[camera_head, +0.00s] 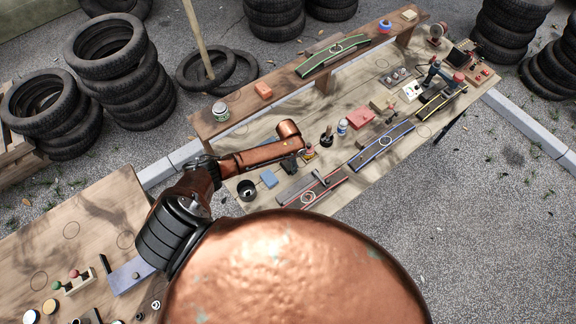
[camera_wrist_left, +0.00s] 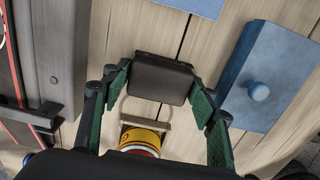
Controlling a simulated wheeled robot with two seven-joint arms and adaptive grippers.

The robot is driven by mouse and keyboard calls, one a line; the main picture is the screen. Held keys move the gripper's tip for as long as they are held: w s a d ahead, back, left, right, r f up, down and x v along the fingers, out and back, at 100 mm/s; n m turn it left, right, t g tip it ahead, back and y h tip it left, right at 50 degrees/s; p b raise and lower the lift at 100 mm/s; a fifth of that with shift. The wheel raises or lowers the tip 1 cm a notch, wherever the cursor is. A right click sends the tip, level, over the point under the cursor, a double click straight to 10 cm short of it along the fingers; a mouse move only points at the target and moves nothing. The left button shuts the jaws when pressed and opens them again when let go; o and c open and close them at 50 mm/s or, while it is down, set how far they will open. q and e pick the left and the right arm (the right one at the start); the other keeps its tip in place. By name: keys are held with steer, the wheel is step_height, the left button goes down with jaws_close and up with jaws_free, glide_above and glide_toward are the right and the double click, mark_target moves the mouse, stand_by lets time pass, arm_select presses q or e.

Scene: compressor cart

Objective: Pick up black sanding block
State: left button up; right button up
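The black sanding block (camera_wrist_left: 163,78) sits between the fingers of my left gripper in the left wrist view. The green-padded fingertips meet its left and right sides, so the gripper (camera_wrist_left: 160,84) looks shut on it. In the head view my left gripper (camera_head: 298,158) is low over the near left part of the long workbench, and the block is mostly hidden or too small to make out. A pale ring outline shows on the wood below the block. I cannot tell whether the block is clear of the bench. My right gripper is not in view.
A yellow and red can (camera_wrist_left: 140,140) stands close to the fingers. A blue board with a knob (camera_wrist_left: 265,80) lies to the right, a grey plate (camera_wrist_left: 50,60) to the left. A black cup (camera_head: 247,190) and a blue block (camera_head: 269,178) are near the gripper.

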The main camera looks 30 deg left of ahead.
arm_select(q)
steer(key=c, duration=0.7)
steer(key=shift+r, duration=0.1)
steer(key=shift+r, duration=0.55)
steer(key=s+d+r, duration=0.1)
steer(key=s+r, duration=0.3)
steer(key=s+d+r, duration=0.2)
steer(key=s+r, duration=0.1)
steer(key=s, duration=0.2)
steer(key=s+d+r, duration=0.1)
steer(key=s+r, duration=0.3)
steer(key=shift+s+d+r, duration=0.15)
steer(key=shift+d+r, duration=0.1)
steer(key=shift+r, duration=0.1)
